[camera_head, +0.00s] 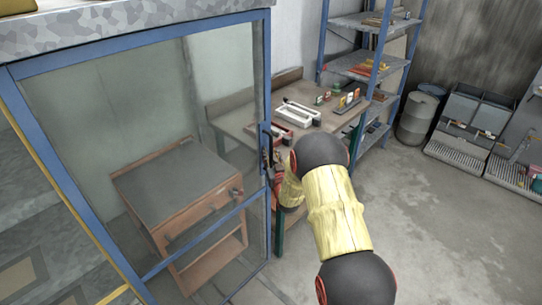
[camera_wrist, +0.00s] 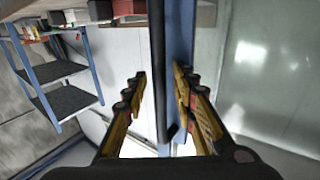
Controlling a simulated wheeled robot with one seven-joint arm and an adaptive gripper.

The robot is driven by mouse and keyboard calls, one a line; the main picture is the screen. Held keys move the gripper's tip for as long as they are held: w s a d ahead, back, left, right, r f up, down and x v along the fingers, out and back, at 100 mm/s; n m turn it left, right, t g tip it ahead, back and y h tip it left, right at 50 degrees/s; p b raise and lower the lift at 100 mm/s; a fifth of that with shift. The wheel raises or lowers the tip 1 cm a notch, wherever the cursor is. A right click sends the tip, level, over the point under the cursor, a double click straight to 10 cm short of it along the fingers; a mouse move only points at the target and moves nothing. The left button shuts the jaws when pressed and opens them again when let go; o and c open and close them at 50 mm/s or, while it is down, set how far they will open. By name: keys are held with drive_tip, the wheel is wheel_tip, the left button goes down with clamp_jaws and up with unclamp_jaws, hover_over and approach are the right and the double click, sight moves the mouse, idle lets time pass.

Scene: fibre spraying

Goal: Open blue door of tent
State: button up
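The tent's blue door (camera_head: 267,75) is a blue frame around a clear pane, filling the left half of the head view. A dark upright handle (camera_head: 266,141) is on its right edge. In the wrist view the handle (camera_wrist: 158,70) is a dark vertical bar beside the blue frame edge (camera_wrist: 181,45). My gripper (camera_wrist: 160,88) is open, with one finger on each side of the bar and the frame edge. A gap shows between the left finger and the bar; contact on the right is unclear. In the head view my arm partly hides the gripper.
A wooden workbench (camera_head: 235,117) with trays and small tools stands beyond the door. A brown cabinet (camera_head: 185,195) shows through the pane. A blue shelf rack (camera_head: 365,62), a grey barrel (camera_head: 415,120) and grey bins (camera_head: 470,125) stand behind. Concrete floor (camera_head: 430,225) is clear at right.

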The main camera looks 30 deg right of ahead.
drive_tip(key=c, duration=0.4)
clamp_jaws()
idle(0.5)
